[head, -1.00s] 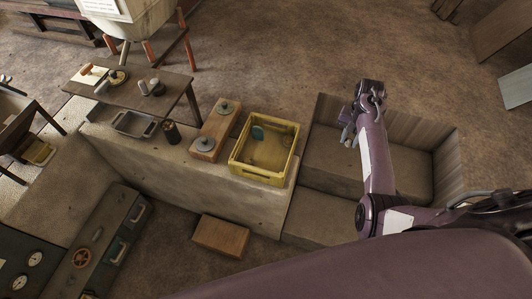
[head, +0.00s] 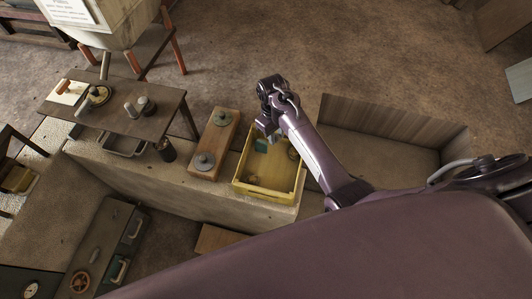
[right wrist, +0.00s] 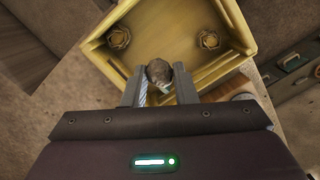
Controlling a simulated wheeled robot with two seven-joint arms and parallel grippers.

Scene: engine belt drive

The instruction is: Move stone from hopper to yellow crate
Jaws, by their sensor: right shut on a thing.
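The yellow crate (head: 262,190) stands on the stone ledge in the head view, and its rim shows in the right wrist view (right wrist: 215,82). My right gripper (head: 268,133) is over the crate's far left part, pointing down. In the right wrist view the gripper (right wrist: 160,82) is shut on a grey-brown stone (right wrist: 159,70) held between its fingertips, above the crate. A pale hopper (head: 110,25) on red legs stands at the upper left of the head view; its inside is hidden. My left gripper is not in view.
A wooden block with two metal discs (head: 214,145) stands just left of the crate. A dark table (head: 115,105) with small items is further left.

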